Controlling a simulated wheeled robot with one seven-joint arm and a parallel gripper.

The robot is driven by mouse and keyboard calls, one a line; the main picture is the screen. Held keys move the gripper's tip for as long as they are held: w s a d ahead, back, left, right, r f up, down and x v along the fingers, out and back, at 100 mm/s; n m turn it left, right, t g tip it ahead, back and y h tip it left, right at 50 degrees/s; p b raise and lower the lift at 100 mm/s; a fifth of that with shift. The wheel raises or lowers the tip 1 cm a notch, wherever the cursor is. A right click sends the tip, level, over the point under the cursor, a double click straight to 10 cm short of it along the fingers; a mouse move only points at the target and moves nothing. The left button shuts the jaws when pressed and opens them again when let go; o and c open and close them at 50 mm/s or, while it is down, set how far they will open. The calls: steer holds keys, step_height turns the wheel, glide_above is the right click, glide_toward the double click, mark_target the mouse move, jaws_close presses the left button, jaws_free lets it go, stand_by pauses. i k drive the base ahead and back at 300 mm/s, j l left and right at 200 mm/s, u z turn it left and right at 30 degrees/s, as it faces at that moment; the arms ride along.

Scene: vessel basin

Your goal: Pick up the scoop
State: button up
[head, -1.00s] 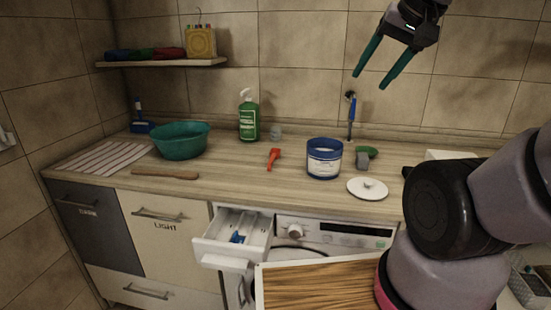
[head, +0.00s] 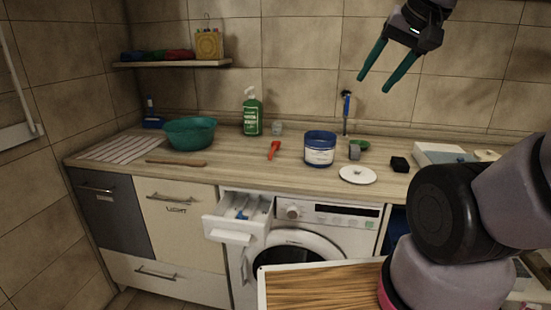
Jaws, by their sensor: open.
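A small red tool with a short handle (head: 274,150), which looks like the scoop, lies on the wooden counter (head: 230,168) left of the blue-rimmed tub (head: 320,152). Nothing covers it, but its exact shape is too small to tell. My gripper (head: 374,86) has two teal fingers spread apart and empty. It hangs high in front of the tiled wall, above and to the right of the red tool, well apart from it.
A white lid (head: 358,175) and a grey-and-green item (head: 355,150) lie right of the tub. A green spray bottle (head: 252,116), a clear cup (head: 277,128) and a teal basin (head: 190,134) stand left. The washer's drawer (head: 240,212) is pulled out below.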

mark_target(276, 146)
steer(key=k+z, duration=0.1)
steer(key=z, duration=0.6)
steer(key=k+z, duration=0.15)
steer(key=z, duration=0.25)
steer(key=j, duration=1.5)
steer(key=j+z, duration=0.1)
steer(key=j, duration=1.4)
steer(key=k+j+z, duration=0.1)
steer(key=j, duration=1.4)
